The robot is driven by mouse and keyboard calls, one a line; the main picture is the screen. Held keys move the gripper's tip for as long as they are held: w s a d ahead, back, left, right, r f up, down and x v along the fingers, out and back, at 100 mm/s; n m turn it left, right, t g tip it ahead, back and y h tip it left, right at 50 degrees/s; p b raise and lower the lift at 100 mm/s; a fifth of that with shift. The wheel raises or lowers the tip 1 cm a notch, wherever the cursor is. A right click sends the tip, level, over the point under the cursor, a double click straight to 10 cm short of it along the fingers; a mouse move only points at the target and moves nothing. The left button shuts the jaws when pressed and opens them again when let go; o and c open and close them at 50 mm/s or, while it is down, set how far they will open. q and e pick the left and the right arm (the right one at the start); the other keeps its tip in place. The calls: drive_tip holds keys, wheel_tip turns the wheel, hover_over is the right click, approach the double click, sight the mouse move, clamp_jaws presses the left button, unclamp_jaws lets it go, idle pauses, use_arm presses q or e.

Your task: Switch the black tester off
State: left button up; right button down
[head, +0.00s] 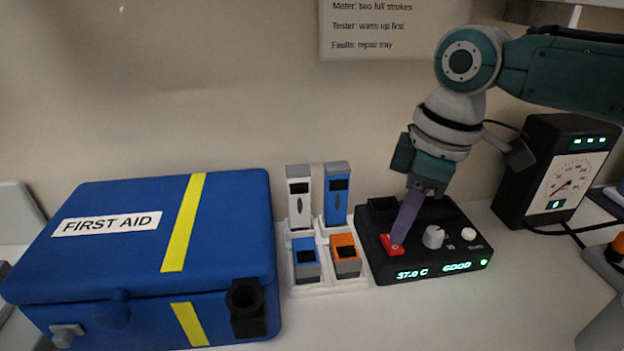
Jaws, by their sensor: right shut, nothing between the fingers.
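The black tester (462,262) stands on the bench right of centre. Its display reads "37.0 C" and "GOOD" in lit green, with a green light at the right end. A red switch (389,246) sits on the left of its top, with a grey knob (433,237) and a white button (468,234) to the right. My right gripper (398,240) points down with its shut fingertips at the red switch, partly hiding it. It appears to touch the switch, but I cannot tell if it presses. My left gripper is not in view.
A blue first aid case (110,265) fills the left. A white rack (325,287) with blue, white and orange devices stands close to the tester's left. A black dial meter (545,175) with cables stands at the right. Bare bench (450,320) lies in front.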

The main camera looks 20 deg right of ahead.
sight(396, 248)
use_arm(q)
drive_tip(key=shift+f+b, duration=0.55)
use_arm(e)
drive_tip(key=shift+f, duration=0.9)
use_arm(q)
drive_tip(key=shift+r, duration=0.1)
use_arm(e)
drive_tip(key=shift+r, duration=0.1)
wheel_tip(396, 248, up, 7)
drive_tip(key=p, duration=0.8)
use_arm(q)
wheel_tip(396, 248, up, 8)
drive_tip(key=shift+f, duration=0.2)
